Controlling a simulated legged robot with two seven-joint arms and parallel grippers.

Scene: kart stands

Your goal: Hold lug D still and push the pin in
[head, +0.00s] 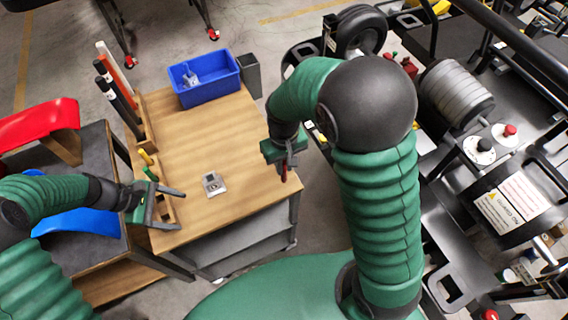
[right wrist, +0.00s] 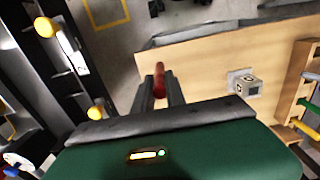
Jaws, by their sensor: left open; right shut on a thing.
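A small grey metal lug (head: 213,185) sits on the wooden table, right of my left gripper; its letter is too small to read. It also shows in the right wrist view (right wrist: 243,84). My right gripper (head: 284,168) is shut on a red pin (head: 284,175), held near the table's right edge, apart from the lug. The red end of the pin shows between the fingers in the right wrist view (right wrist: 159,78). My left gripper (head: 177,208) is open and empty, by the table's left edge and the wooden tool rack.
The wooden table (head: 190,130) is clear around the lug. A blue bin (head: 205,85) stands at its back. A wooden rack (head: 163,205) with yellow- and green-handled tools lines the left edge. A dark bench with red and blue parts is at left; a kart is at right.

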